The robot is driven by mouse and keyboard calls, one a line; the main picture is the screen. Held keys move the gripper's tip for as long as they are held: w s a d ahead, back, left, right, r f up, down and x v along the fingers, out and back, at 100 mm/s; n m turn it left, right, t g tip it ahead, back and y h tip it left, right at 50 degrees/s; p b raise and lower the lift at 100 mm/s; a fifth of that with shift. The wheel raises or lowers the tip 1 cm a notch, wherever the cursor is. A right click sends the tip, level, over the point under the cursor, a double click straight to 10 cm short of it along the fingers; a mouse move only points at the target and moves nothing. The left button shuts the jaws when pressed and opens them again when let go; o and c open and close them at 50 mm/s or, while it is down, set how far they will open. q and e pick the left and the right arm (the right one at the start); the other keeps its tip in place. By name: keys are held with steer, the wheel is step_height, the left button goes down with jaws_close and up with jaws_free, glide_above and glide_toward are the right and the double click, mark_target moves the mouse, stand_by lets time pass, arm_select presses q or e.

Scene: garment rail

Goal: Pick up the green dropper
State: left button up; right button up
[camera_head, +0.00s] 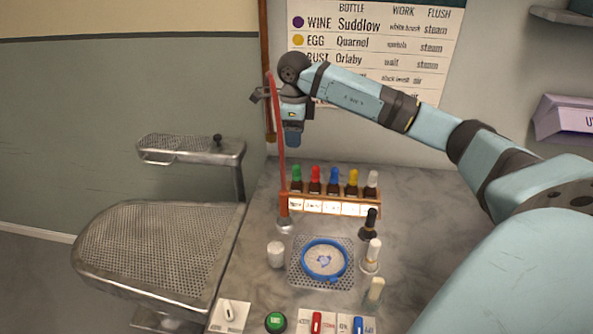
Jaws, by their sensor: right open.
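The green dropper (297,174) has a green cap on a dark bottle. It stands upright at the left end of a wooden rack (335,212) with white labels along its front. My right gripper (292,140) hangs pointing down above the green dropper, with a gap between them. It is open, though its fingers are small and hard to make out. The green dropper is still in the rack. My left gripper is not in view.
Red, blue, yellow and white-capped bottles (333,182) fill the rack to the right. A thin red pole (279,150) rises close beside my gripper. A blue hoop (324,260) on a perforated plate, a white cup (275,254) and a black-capped bottle (369,224) stand in front.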

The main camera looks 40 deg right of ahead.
glide_above(297, 165)
steer(key=f, duration=0.5)
steer(key=shift+a, duration=0.3)
steer(key=shift+d+f+p, duration=0.15)
steer(key=shift+d+f, duration=0.05)
steer(key=shift+f, duration=1.35)
steer(key=shift+d+f+p, duration=0.15)
steer(key=shift+f, duration=1.35)
steer(key=shift+r, duration=0.1)
steer(key=c, duration=1)
